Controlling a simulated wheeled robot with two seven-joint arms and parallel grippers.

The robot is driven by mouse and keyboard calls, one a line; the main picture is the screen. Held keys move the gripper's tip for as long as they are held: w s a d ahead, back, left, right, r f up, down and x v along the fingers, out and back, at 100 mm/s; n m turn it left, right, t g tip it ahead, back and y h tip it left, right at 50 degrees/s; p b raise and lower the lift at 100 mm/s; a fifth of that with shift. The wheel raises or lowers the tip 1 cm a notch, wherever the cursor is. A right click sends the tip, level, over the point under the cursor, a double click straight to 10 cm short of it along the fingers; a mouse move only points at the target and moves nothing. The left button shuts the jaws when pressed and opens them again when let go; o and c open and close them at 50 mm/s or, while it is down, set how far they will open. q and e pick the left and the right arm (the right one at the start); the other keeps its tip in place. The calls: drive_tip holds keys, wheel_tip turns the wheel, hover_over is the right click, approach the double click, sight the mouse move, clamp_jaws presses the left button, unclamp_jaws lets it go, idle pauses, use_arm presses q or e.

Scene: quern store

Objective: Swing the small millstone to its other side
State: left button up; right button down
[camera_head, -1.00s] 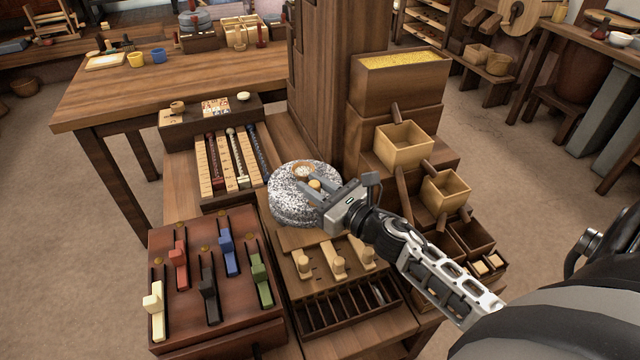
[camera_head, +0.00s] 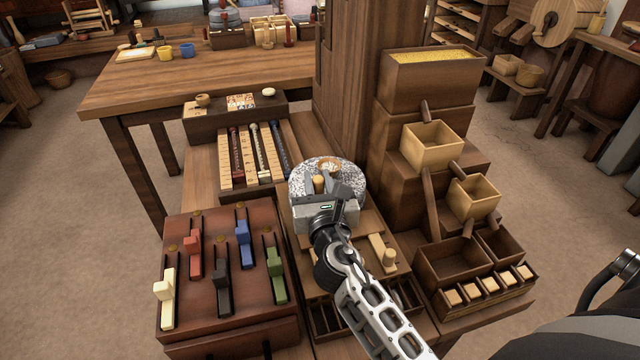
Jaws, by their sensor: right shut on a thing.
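The small millstone (camera_head: 352,175) is a round, speckled grey-and-white stone lying flat on the wooden bench. A pale round eye (camera_head: 328,164) shows on its top. A short wooden handle peg (camera_head: 319,184) stands on its near left part. My right gripper (camera_head: 320,180) reaches over the stone from the front right and is shut on this peg, one finger on each side. The gripper's body hides the near part of the stone. My left gripper is out of view.
A box of coloured levers (camera_head: 208,310) stands at the left front, with bead rods (camera_head: 255,155) behind it. Stepped wooden bins (camera_head: 433,147) and a tall post (camera_head: 345,90) stand to the right and behind. A pegged board (camera_head: 385,255) lies in front, partly under my arm.

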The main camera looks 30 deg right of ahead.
drive_tip(key=shift+a, duration=0.1)
drive_tip(key=c, duration=1.3)
unclamp_jaws()
